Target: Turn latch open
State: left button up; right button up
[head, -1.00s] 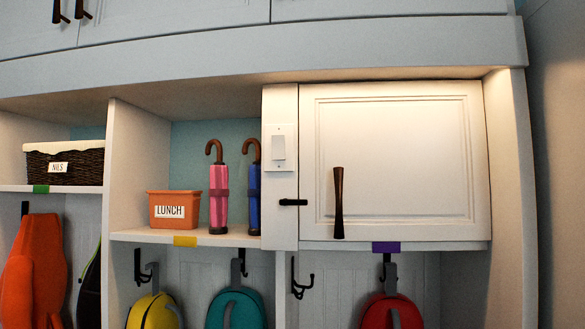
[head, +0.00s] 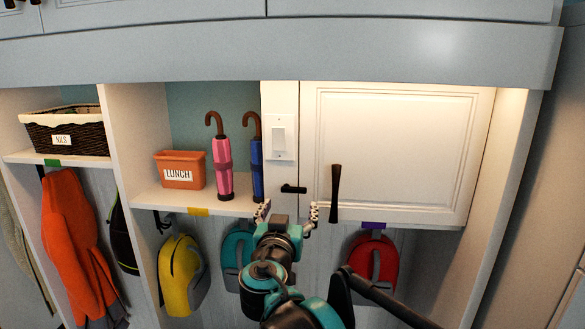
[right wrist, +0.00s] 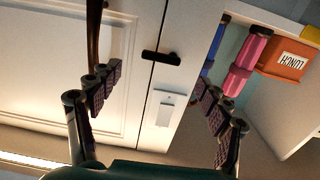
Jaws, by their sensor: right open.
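The latch (head: 293,189) is a small black bar lying roughly horizontal beside the white cabinet door (head: 390,150), near its lower left edge. In the right wrist view the latch (right wrist: 161,57) spans the seam between the door and the white side panel. My right gripper (head: 288,212) is open just below the latch in the head view, its fingers apart on either side. In the right wrist view the latch shows between the open fingers (right wrist: 160,88), and no contact is visible. The dark vertical door handle (head: 335,193) is to the right. My left gripper is out of view.
A white switch plate (head: 279,135) is above the latch. Pink (head: 222,165) and blue (head: 257,165) umbrellas and an orange LUNCH bin (head: 180,170) stand on the shelf at left. Teal, red (head: 371,265) and yellow (head: 183,275) backpacks hang below.

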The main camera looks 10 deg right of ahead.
aim_at(293, 190)
jog(key=x, duration=0.2)
jog(key=p+x, duration=0.1)
jog(key=x, duration=0.4)
jog(key=shift+w+r+p, duration=0.3)
jog(key=shift+w, duration=0.1)
jog(key=c, duration=1.2)
